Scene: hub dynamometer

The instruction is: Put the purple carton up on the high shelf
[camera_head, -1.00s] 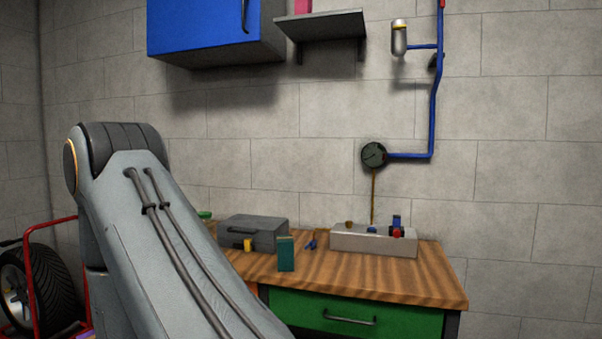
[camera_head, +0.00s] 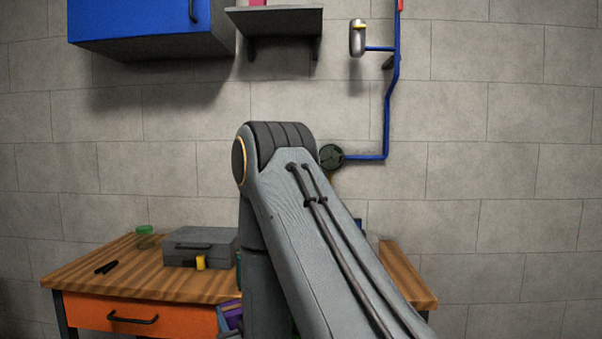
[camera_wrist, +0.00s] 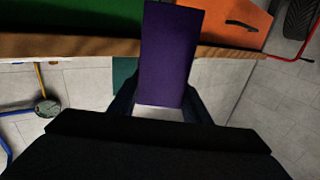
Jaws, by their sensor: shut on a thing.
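The purple carton (camera_wrist: 168,55) is held between the two dark fingers of my gripper (camera_wrist: 163,104) in the wrist view. A small purple piece of it (camera_head: 231,316) shows low in the head view beside my arm, in front of the bench. My gripper itself is hidden behind my arm there. The high shelf (camera_head: 285,21) is a grey wall board on dark brackets near the top of the head view. It is well above the bench, and the carton is apart from it and much lower. A pinkish-red thing (camera_head: 258,2) stands on the shelf, cut off by the picture's top edge.
A blue cabinet (camera_head: 140,28) hangs left of the shelf. A blue pipe (camera_head: 388,105) with a gauge (camera_head: 331,157) runs down the wall at right. The wooden bench (camera_head: 85,280) carries a grey toolbox (camera_head: 200,246) and a green-lidded jar (camera_head: 144,236).

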